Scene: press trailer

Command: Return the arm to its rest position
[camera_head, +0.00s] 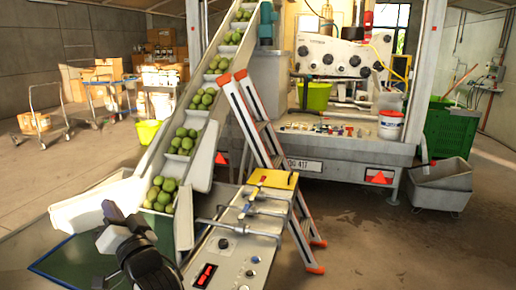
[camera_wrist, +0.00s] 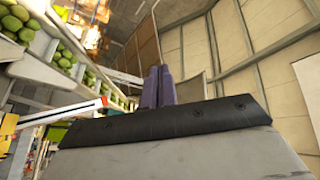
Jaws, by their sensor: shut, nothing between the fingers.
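My gripper (camera_wrist: 159,72) shows in the wrist view with its two dark fingers side by side and closed, holding nothing. In the head view my arm reaches in at the lower left, and its dark end (camera_head: 113,214) is in front of the lower part of the conveyor (camera_head: 183,228). It is left of the control panel (camera_head: 232,255) and apart from it. The wrist view looks up past the fingers at the ceiling and wall panels.
The inclined conveyor carries green fruit (camera_head: 160,193) in several pockets. An orange-edged stepladder (camera_head: 262,128) stands right of it, before the trailer (camera_head: 345,149). A red light (camera_head: 204,276) glows on the panel. Open floor (camera_head: 400,245) lies at right. Carts (camera_head: 42,125) stand at back left.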

